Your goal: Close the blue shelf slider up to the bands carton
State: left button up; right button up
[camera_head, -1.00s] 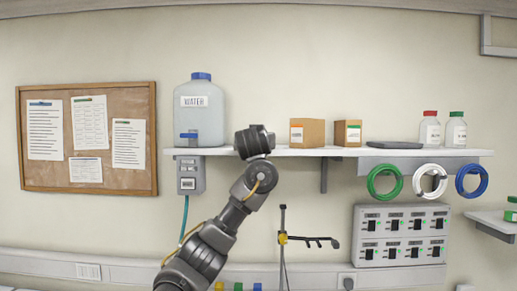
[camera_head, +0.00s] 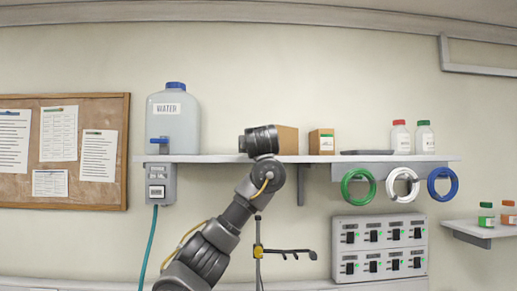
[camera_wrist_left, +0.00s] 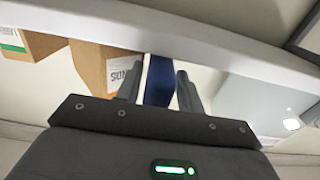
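The blue shelf slider (camera_wrist_left: 160,80) shows in the left wrist view as an upright blue strip between my two fingers. In the head view it is hidden behind my left gripper (camera_head: 258,140). My left gripper, also in the wrist view (camera_wrist_left: 159,82), is at the shelf's front, its fingertips closed on the slider's sides. The bands carton (camera_head: 288,140) stands directly right of it, partly covered; in the wrist view this brown carton (camera_wrist_left: 95,68) is left of the fingers. One finger overlaps its edge, so I cannot tell whether slider and carton touch. My right gripper is out of view.
The white shelf (camera_head: 225,158) also carries a water jug (camera_head: 173,122) on the left, a smaller carton (camera_head: 321,142), a dark flat tray (camera_head: 367,152) and two bottles. Coloured rings (camera_head: 358,188) hang below on the right. A thin stand (camera_head: 258,250) is below the shelf.

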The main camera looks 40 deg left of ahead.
pick_arm(q)
jog(key=shift+o, duration=0.5)
jog(key=shift+d, duration=0.1)
jog(key=shift+s+d+f+b, duration=0.15)
jog(key=shift+s+d+b, duration=0.05)
jog(key=shift+b, duration=0.15)
jog(key=b+v, duration=0.7)
jog(key=v, duration=0.3)
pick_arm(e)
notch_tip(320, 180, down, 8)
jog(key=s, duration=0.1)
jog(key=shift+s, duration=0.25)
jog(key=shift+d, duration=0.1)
